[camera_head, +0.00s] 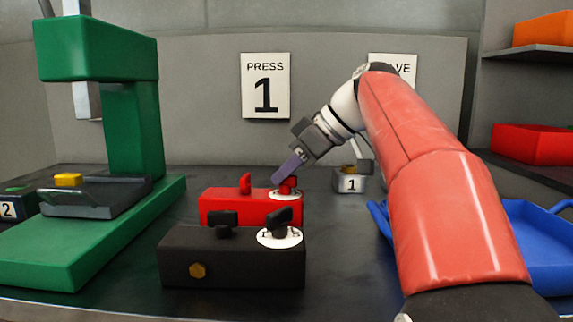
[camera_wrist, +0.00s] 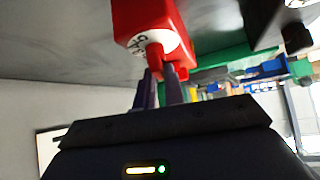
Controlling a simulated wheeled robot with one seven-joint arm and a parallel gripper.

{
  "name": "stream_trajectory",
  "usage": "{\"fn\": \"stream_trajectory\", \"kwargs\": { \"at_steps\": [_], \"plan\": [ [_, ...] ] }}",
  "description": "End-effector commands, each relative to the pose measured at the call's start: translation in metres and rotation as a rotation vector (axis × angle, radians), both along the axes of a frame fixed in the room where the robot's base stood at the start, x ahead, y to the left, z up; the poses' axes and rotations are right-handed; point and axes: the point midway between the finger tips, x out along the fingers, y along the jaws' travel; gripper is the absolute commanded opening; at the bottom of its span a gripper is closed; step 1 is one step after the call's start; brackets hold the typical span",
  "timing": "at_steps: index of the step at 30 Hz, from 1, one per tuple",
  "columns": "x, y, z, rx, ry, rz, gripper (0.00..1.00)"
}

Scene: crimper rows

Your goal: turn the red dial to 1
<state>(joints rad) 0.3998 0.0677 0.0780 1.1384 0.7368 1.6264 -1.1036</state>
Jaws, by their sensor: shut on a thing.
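The red box (camera_head: 228,207) stands on the dark table behind a black box. Its red dial (camera_head: 288,186) sits on a round white numbered plate at the right end of its top. My gripper (camera_head: 281,178) reaches down from the upper right and its fingers are shut on the dial. In the wrist view the red box (camera_wrist: 143,17) shows near the top, and the red dial (camera_wrist: 157,57) is between the fingers of my gripper (camera_wrist: 160,88). The numbers on the plate are too small and partly covered, so I cannot tell the setting.
The black box (camera_head: 232,262) with its own black dial (camera_head: 279,222) stands just in front. A green press (camera_head: 130,130) is at left, a blue tray (camera_head: 535,235) at right. A small block marked 1 (camera_head: 351,184) stands behind. A "PRESS 1" sign (camera_head: 266,86) hangs on the back wall.

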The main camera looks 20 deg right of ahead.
Motion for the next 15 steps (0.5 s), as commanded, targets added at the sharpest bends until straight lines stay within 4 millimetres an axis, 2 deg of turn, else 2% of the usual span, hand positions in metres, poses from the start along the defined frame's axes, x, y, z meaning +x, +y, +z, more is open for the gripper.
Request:
{"fn": "stream_trajectory", "kwargs": {
  "at_steps": [15],
  "plan": [
    [-0.0003, 0.0006, 0.0011, 0.0, -0.003, 0.077, 0.0]
  ]
}}
